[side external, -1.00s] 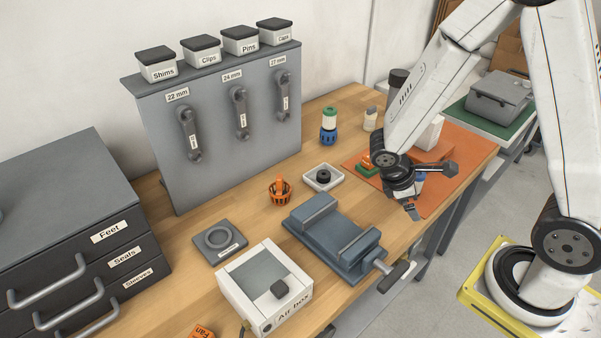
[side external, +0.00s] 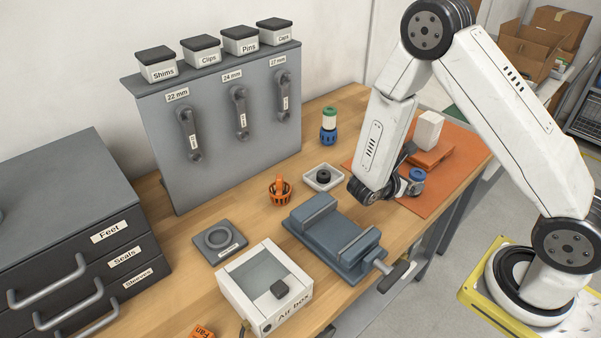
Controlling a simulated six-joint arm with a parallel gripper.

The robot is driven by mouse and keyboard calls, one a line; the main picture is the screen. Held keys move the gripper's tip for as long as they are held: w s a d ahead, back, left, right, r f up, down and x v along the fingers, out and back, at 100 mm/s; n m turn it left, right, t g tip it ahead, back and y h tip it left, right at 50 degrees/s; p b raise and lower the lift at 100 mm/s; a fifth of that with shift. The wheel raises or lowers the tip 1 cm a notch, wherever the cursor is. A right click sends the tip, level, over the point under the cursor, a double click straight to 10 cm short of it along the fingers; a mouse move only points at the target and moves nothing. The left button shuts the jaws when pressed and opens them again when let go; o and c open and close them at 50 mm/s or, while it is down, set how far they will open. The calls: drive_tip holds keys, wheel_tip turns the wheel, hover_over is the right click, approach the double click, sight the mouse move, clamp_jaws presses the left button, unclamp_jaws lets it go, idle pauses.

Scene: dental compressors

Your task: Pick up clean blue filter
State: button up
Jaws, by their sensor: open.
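A small blue-topped filter (side external: 417,174) with a paler body stands on the orange mat (side external: 440,197). My gripper (side external: 408,187) is low over the mat, close beside the filter at its left. The gripper is open, and much of it is hidden behind my wrist and forearm. I cannot tell whether a finger touches the filter. A second blue piece (side external: 328,138), a cup with a white and green cylinder (side external: 329,118) on it, stands farther back on the bench.
A white block (side external: 430,130) on an orange base (side external: 431,157) stands behind the filter. The Air box (side external: 263,287) is at the front.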

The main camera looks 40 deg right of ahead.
sight(418, 176)
drive_tip(key=shift+x, duration=1.2)
drive_tip(key=shift+d, duration=0.1)
drive_tip(key=shift+x, duration=2.5)
drive_tip(key=shift+s+f, duration=0.1)
drive_tip(key=c, duration=1.3)
drive_tip(key=shift+r, duration=5)
